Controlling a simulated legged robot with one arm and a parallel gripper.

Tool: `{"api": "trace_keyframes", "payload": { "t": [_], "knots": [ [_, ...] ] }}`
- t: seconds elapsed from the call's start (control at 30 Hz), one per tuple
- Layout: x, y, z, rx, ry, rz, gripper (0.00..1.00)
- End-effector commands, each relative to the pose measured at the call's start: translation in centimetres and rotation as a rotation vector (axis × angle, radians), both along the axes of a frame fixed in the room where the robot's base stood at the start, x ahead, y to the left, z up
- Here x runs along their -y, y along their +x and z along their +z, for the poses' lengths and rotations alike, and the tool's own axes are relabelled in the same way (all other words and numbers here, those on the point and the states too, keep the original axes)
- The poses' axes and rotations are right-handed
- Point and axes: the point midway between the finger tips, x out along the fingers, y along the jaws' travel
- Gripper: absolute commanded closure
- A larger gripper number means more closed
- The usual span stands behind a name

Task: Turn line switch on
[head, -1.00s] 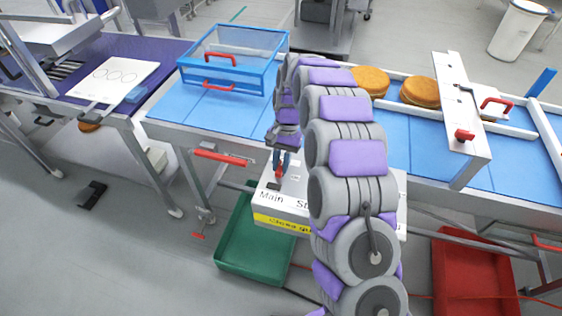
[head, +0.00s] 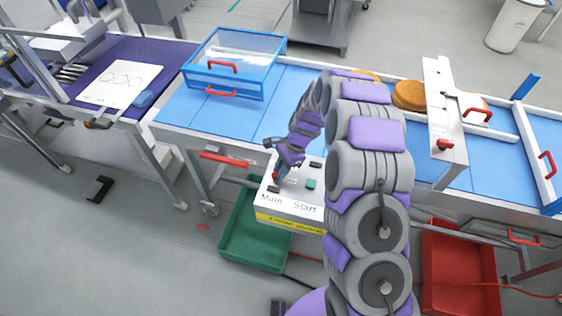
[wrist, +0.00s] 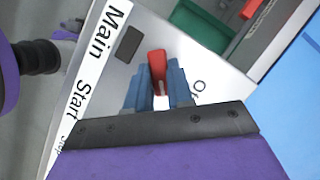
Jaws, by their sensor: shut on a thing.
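The line switch is a red lever (wrist: 157,62) on the white control box (head: 290,207), which is lettered "Main" and "Start". My gripper (wrist: 158,88) is shut on the red lever, with one blue finger on each side of it. In the head view my gripper (head: 281,171) comes down onto the left part of the box, under the word-free top edge. Part of an "Off"-like label shows beside the lever in the wrist view. A green button (head: 311,184) sits to the right of the lever. My arm hides the box's right part.
The blue conveyor (head: 200,112) runs behind the box, with a blue bin (head: 255,84) on it. A green crate (head: 240,250) and a red crate (head: 460,270) stand below. A red handle (head: 222,159) juts out left of the box.

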Motion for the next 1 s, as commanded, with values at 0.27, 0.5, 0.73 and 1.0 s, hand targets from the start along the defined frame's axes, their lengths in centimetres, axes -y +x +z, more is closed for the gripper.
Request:
{"api": "trace_keyframes", "payload": {
  "t": [0.27,0.5,0.73,1.0],
  "knots": [
    [0.03,-0.21,0.59,-0.001,0.000,-0.265,1.00],
    [0.03,-0.16,0.54,0.003,0.002,-0.473,1.00],
    [-0.05,-0.25,0.42,0.002,0.002,-0.619,1.00],
    [0.00,-0.10,0.32,0.006,0.003,-0.713,1.00]
  ]
}}
